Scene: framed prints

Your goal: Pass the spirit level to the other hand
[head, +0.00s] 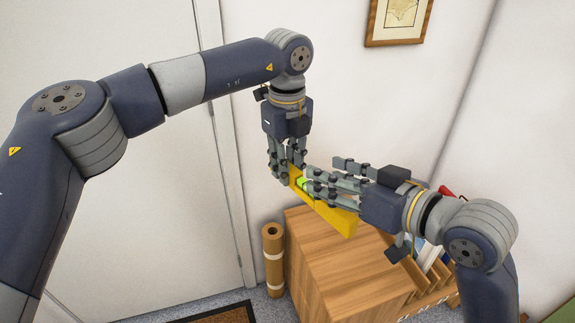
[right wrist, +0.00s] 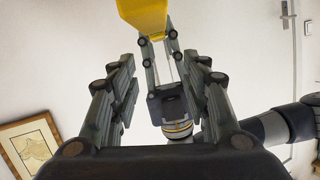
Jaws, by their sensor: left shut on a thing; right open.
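The yellow spirit level (head: 338,217) is held in the air, tilted down to the right in the head view, with a green vial near its upper end. My left gripper (head: 287,174) points down and is shut on that upper end. My right gripper (head: 318,172) comes in from the right, open, its fingers overlapping part of the level in the head view. In the right wrist view the level (right wrist: 146,14) shows at the top edge, beyond the open right fingers, with the left gripper (right wrist: 160,58) behind. I cannot tell whether the right fingers touch it.
A wooden cabinet (head: 345,270) stands below the grippers. A rolled brown tube (head: 273,255) stands at its left. Several frames or boards lean at its right (head: 425,280). A framed print (head: 399,20) hangs on the wall. A doormat (head: 225,315) lies on the floor.

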